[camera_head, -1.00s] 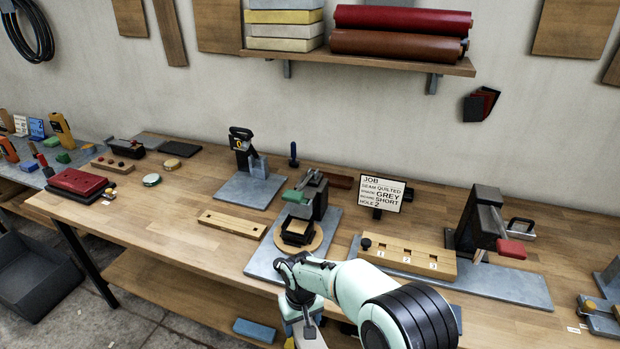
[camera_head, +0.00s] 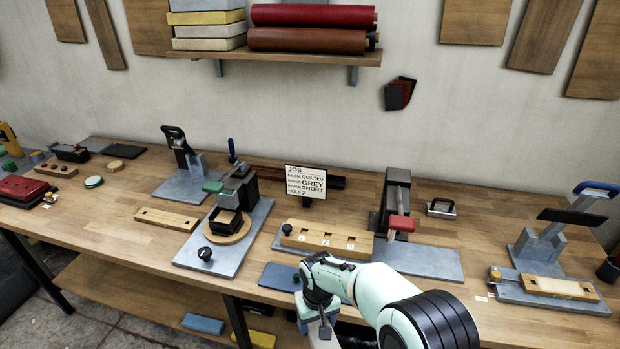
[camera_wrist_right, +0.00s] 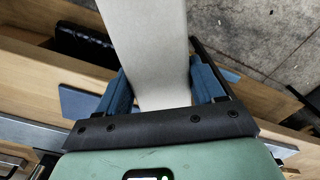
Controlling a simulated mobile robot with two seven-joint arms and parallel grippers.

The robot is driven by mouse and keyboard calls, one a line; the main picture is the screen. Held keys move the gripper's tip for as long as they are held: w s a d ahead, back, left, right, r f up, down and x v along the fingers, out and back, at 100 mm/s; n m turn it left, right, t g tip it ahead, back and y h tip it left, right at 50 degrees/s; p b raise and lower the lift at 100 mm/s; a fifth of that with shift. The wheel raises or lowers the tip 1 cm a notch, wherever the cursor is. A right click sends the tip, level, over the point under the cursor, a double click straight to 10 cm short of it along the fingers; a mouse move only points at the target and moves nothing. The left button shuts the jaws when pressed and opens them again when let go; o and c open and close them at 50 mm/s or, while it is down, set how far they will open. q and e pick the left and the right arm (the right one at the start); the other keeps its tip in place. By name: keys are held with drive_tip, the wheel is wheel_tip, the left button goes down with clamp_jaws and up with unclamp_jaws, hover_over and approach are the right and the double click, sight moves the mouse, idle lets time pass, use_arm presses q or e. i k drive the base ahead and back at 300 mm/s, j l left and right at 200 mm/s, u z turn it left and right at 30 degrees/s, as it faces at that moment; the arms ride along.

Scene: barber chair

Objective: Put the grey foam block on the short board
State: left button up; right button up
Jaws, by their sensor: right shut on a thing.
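My right gripper (camera_head: 317,326) is low at the bench's front edge, below the numbered wooden block. In the wrist view its blue fingers (camera_wrist_right: 160,90) are shut on the pale grey foam block (camera_wrist_right: 150,45), which extends away beyond the fingertips. A narrow wooden board (camera_head: 560,287) lies in the grey fixture at the right. Another narrow wooden board (camera_head: 167,218) lies loose at the left of the bench. I cannot tell for certain which is the short board. The job card (camera_head: 306,182) reads grey, short, hole 2. My left gripper is out of view.
The numbered wooden block (camera_head: 327,240) and a lever press with a red handle (camera_head: 402,223) stand behind my arm. A press with a round wooden plate (camera_head: 230,235) is to the left. A blue flat piece (camera_head: 281,277) lies near the front edge. Bare bench lies right of centre (camera_head: 470,235).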

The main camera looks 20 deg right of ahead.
sight(560, 285)
drive_tip(key=k+l+z, duration=0.15)
drive_tip(key=l, duration=0.25)
drive_tip(key=k+l+z, duration=0.15)
drive_tip(key=l, duration=0.25)
drive_tip(key=k+l+z, duration=0.1)
drive_tip(key=l, duration=0.3)
drive_tip(key=k+l+z, duration=0.15)
drive_tip(key=l, duration=0.7)
drive_tip(key=k+l+z, duration=0.1)
drive_tip(key=l, duration=0.3)
drive_tip(key=i, duration=0.95)
drive_tip(key=l, duration=0.1)
